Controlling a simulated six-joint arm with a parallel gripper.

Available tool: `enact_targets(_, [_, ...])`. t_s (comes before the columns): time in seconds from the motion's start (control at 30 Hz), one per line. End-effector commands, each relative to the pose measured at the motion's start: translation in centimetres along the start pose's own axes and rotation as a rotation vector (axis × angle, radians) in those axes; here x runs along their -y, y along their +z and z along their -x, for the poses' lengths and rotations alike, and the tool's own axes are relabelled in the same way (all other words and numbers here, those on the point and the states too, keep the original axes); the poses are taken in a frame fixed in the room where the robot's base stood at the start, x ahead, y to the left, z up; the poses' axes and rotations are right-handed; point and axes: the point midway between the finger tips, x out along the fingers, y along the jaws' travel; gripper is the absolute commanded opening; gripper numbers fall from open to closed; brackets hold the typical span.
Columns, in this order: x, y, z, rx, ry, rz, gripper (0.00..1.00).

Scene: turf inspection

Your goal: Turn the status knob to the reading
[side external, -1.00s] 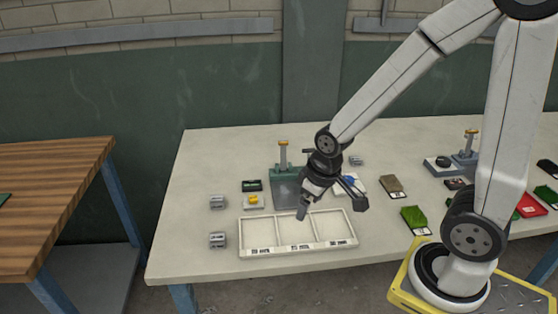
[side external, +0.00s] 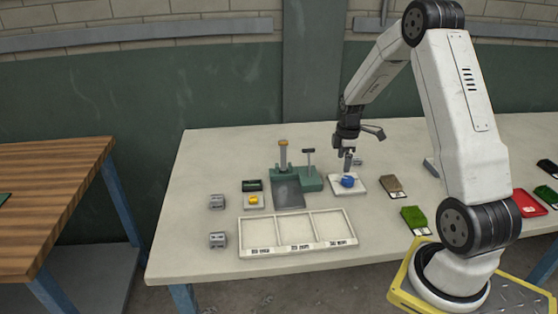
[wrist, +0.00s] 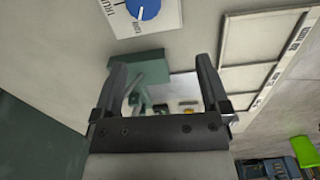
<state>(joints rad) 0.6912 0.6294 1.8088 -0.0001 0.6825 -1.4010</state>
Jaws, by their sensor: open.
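The blue status knob (side external: 347,181) sits on a white plate (side external: 361,186) at the back middle of the table. In the wrist view the knob (wrist: 148,8) is cut by the top edge, with a white pointer line and printed words around it that I cannot read surely. My gripper (side external: 348,168) points down just above the knob in the side view, and I cannot tell whether it touches. In the wrist view my gripper (wrist: 162,65) has its two fingers wide apart, with nothing between them. A small dark green display (side external: 252,185) stands left, its reading too small to make out.
A green test stand (side external: 311,180) with two posts is left of the knob. A white three-part tray (side external: 243,238) lies in front. Brown (side external: 391,184) and green (side external: 412,216) turf samples lie to the right. A yellow button (side external: 253,199) sits below the display.

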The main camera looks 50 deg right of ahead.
Motion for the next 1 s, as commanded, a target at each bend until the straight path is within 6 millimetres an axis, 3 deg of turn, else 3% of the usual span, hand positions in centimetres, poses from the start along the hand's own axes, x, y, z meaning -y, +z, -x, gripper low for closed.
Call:
enact_targets(0.1, [-1.2,2.0,-0.8,0.002,-0.015,0.042,0.96])
enact_targets(0.23, [-1.7,2.9,-1.1,0.003,-0.020,0.070,0.96])
enact_targets(0.63, [-1.7,3.0,-1.9,0.003,-0.023,0.076,0.96])
enact_targets(1.0, [-1.6,3.0,-5.8,0.003,-0.024,0.076,0.96])
